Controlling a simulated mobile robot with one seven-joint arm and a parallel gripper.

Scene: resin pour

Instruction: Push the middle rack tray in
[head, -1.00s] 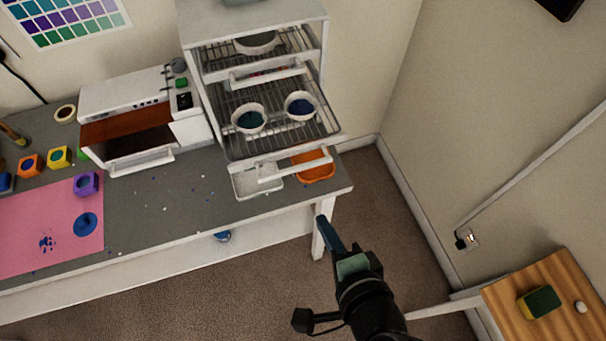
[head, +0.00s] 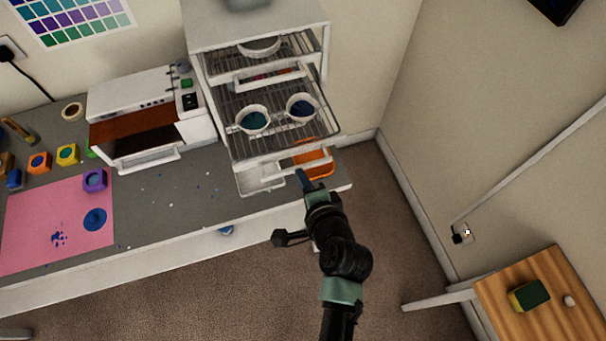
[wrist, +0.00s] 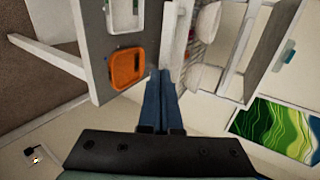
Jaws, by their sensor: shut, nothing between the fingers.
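The white rack (head: 205,65) stands at the back of the grey workbench. Its middle wire tray (head: 275,97) is pulled out, with a white front bar (head: 262,160). Two white cups sit on it, one with teal resin (head: 253,121) and one with blue resin (head: 301,108). My gripper (head: 301,174) is shut and empty, with blue fingers at the right part of the tray's front. In the wrist view the fingertips (wrist: 161,76) overlap the white front edge. I cannot tell whether they touch it.
An orange bin (head: 318,172) and a white bin (head: 258,183) lie below the tray. A higher tray holds another white cup (head: 259,46). A white toaster oven (head: 140,95) stands left of the rack. A wooden table (head: 525,310) is at the right.

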